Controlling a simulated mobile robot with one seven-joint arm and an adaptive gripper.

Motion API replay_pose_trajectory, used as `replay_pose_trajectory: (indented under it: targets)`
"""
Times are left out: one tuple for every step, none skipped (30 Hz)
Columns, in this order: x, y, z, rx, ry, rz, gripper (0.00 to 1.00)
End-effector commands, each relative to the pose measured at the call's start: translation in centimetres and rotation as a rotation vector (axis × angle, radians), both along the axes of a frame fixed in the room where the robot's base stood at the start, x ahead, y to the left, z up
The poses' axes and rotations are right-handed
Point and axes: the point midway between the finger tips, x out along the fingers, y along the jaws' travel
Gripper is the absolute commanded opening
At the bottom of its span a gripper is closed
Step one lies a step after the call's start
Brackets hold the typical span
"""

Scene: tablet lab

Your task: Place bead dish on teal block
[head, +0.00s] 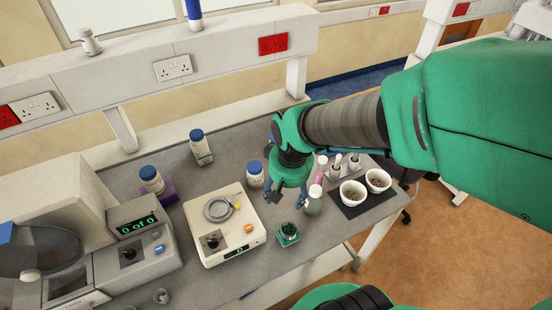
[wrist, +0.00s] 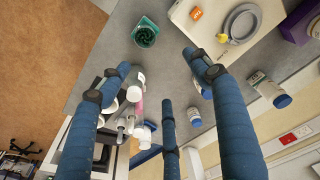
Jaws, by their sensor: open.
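A small teal block (head: 288,241) stands near the front edge of the grey bench, right of the white balance. Dark green beads (head: 289,230) show at its top, as they do in the wrist view (wrist: 145,37). I cannot tell whether they lie in a separate dish resting on the block. My gripper (head: 288,198) hangs above the bench, just behind the teal block in the head view. In the wrist view its fingers (wrist: 160,78) are spread with nothing between them, and the teal block lies beyond the fingertips.
A white balance (head: 200,250) with a grey ring and orange button stands to the left. Blue-capped jars (head: 255,174) stand behind. Two white bowls (head: 353,190) with brown contents sit on a black mat right of my gripper, near a rack and small bottles (head: 314,200).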

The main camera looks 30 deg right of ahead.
Motion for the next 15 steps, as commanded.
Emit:
replay_pose_trajectory:
  targets:
    - [-0.1,0.4,2.1,-0.003,-0.035,0.012,0.64]
    - [-0.3,0.6,3.2,-0.006,-0.054,0.018,0.64]
    - [-0.5,1.0,4.7,-0.007,-0.078,0.028,0.64]
    - [-0.8,1.2,5.7,-0.009,-0.094,0.035,0.64]
    - [-1.0,1.4,6.8,-0.01,-0.113,0.042,0.64]
    - [-1.5,1.7,8.2,-0.012,-0.134,0.051,0.64]
    - [-1.8,2.0,9.2,-0.014,-0.152,0.057,0.64]
    - [-2.1,2.2,10.2,-0.014,-0.171,0.064,0.64]
    - [-2.7,2.5,11.5,-0.015,-0.192,0.074,0.64]
    - [-3.1,2.7,12.4,-0.016,-0.21,0.079,0.64]
    - [-3.5,2.9,13.3,-0.018,-0.226,0.085,0.64]
    - [-4.1,3.1,14.3,-0.018,-0.245,0.093,0.64]
    - [-4.5,3.3,15.0,-0.019,-0.259,0.098,0.64]
    - [-4.9,3.5,15.7,-0.019,-0.271,0.103,0.64]
    - [-5.4,3.6,16.4,-0.02,-0.286,0.109,0.64]
